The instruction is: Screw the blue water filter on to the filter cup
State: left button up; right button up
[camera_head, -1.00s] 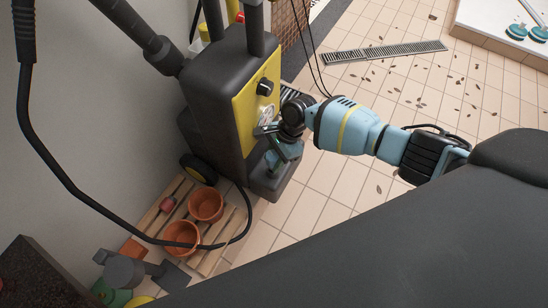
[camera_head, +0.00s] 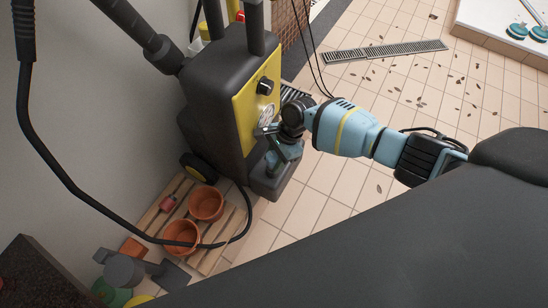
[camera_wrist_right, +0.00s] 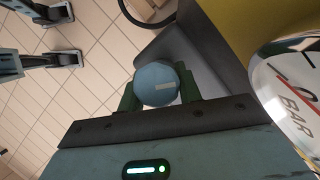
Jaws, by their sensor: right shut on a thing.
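My right gripper (camera_head: 274,160) is at the front of the pressure washer, just below its gauge (camera_head: 267,115). The filter is mostly covered by my gripper in the head view. I cannot pick out the filter cup in either view, so I cannot tell whether the filter touches it. My left gripper is not seen.
The pressure washer (camera_head: 211,90) has a yellow panel (camera_head: 244,110) and a black knob (camera_head: 265,86). A black hose (camera_head: 70,195) loops over a wooden pallet (camera_head: 158,215) with terracotta pots (camera_head: 206,204).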

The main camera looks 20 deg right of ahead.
jog(key=shift+f, duration=0.4)
jog(key=shift+f+b, duration=0.4)
jog(key=shift+f, duration=0.05)
jog(key=o, duration=1.1)
jog(key=shift+c, duration=0.2)
jog(key=shift+d+r, duration=0.15)
jog(key=shift+r, duration=0.25)
jog(key=p+v, duration=0.3)
jog(key=v, duration=0.3)
jog(key=shift+d+r, duration=0.25)
jog(key=shift+r, duration=0.1)
jog(key=shift+c, duration=0.4)
